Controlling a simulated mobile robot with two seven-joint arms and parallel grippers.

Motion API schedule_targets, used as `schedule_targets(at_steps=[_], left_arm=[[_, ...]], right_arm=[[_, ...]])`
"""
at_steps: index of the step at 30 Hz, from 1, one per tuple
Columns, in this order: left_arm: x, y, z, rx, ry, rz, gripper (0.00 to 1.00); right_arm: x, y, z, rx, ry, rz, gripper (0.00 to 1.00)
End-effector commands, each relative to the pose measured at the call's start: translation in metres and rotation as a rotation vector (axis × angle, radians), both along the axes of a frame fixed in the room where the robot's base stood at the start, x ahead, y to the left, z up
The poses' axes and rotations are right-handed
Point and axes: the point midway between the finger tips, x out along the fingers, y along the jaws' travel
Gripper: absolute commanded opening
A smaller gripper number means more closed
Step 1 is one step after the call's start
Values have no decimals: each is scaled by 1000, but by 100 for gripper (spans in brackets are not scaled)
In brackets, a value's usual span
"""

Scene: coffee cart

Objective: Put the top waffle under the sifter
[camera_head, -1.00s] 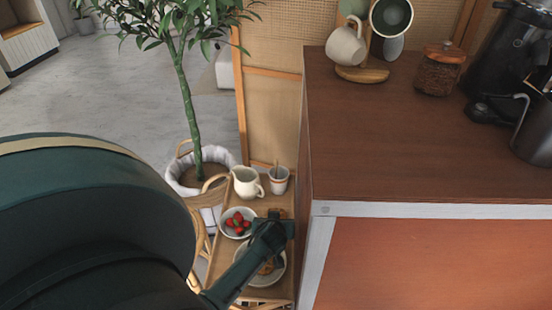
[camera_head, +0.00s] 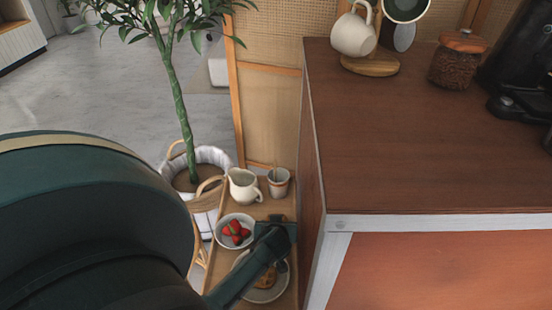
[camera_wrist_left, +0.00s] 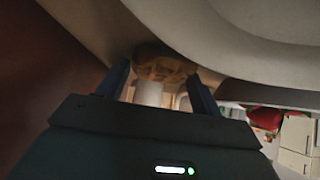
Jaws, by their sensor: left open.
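A brown waffle (camera_head: 267,277) lies on a light plate (camera_head: 243,294) on the low wooden cart, partly hidden by my left gripper. I cannot tell how many waffles are stacked. My left gripper (camera_head: 279,230) is over the plate. In the left wrist view its two fingers (camera_wrist_left: 160,88) are apart, with a brown waffle (camera_wrist_left: 165,65) beyond and between the tips. It does not appear gripped. I cannot make out a sifter in either view. My right gripper is not in view.
A bowl of strawberries (camera_head: 235,232), a cream pitcher (camera_head: 243,186) and a cup (camera_head: 279,182) crowd the cart (camera_head: 256,211). The tall wooden counter (camera_head: 430,140) stands close on the right. A potted plant (camera_head: 186,120) is behind on the left.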

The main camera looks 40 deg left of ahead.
Motion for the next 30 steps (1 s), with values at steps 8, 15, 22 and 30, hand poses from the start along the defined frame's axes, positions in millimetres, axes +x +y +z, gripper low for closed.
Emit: schedule_targets(at_steps=[8, 15, 22, 30], left_arm=[[0, 0, 1, 0, 0, 0, 57], [0, 0, 1, 0, 0, 0, 38], [0, 0, 1, 1, -1, 0, 33], [-2, 3, 20, 0, -4, 2, 33]], right_arm=[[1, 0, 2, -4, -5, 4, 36], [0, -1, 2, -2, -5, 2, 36], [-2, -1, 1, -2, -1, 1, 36], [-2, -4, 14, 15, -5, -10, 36]])
